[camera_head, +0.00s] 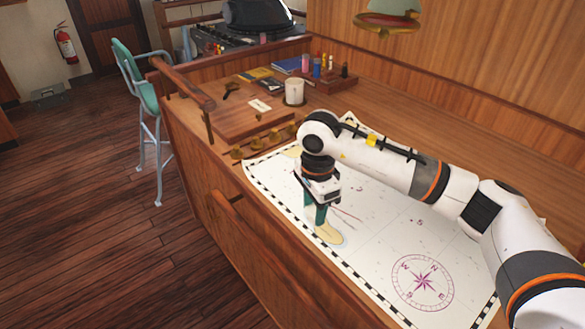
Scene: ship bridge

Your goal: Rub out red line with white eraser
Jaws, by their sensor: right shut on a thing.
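My right gripper (316,217) points down at the left part of the white chart (380,254), with its green fingers low over the sheet. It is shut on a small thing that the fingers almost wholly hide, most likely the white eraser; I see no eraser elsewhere. A thin reddish line (347,215) lies on the chart just right of the fingers. Part of it may be hidden by the gripper. I cannot tell whether the held thing touches the paper. My left gripper is out of view.
A white mug (294,92) and several small bottles stand at the back of the wooden desk. A wooden rail (182,85) edges the desk. The chart around the compass rose (422,283) is clear.

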